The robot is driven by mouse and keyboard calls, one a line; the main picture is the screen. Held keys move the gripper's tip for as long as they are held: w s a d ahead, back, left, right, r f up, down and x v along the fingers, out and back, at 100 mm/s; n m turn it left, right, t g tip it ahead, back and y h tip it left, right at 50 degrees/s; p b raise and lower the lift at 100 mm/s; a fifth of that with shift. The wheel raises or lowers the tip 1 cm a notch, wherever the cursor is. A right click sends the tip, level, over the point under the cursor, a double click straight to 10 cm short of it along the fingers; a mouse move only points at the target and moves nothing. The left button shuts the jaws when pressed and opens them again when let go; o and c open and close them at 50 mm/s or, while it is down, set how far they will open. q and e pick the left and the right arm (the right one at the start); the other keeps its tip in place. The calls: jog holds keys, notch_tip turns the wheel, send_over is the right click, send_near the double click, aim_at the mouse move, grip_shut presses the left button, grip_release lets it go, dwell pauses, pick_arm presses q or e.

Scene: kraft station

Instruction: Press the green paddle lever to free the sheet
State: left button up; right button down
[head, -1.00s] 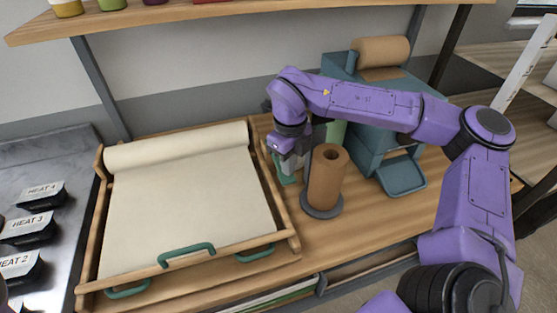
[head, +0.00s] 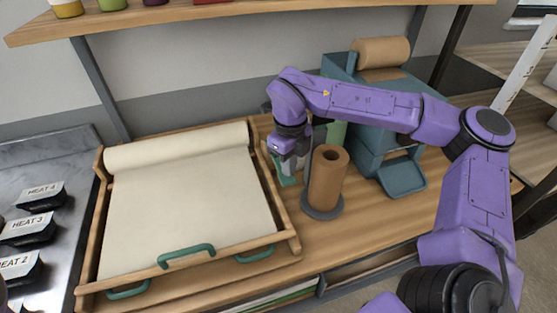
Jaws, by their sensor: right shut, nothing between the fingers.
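A cream paper sheet (head: 190,205) comes off a roll at the back of a wooden tray and lies flat over it. A green part (head: 286,180), which looks like the paddle lever, stands just right of the tray's right rail. It is partly hidden by my right gripper (head: 290,170), which is shut and empty, pointing down at or just above it. I cannot tell whether they touch. Green handles, one at the front middle (head: 187,254), sit along the tray's front edge. My left gripper is not in view.
A brown paper roll (head: 327,178) stands upright on a grey base close to the right of my right gripper. A teal dispenser (head: 368,125) with another brown roll is behind. Black heat-labelled blocks (head: 28,228) lie at left. A shelf (head: 160,16) hangs above.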

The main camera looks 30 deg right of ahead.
aim_at(288, 180)
jog(key=shift+f, duration=0.15)
dwell(0.4)
jog(key=shift+f+b, duration=2.05)
jog(key=shift+f, duration=1.1)
notch_tip(288, 180, up, 11)
jog(key=p, duration=1)
jog(key=shift+r, duration=0.1)
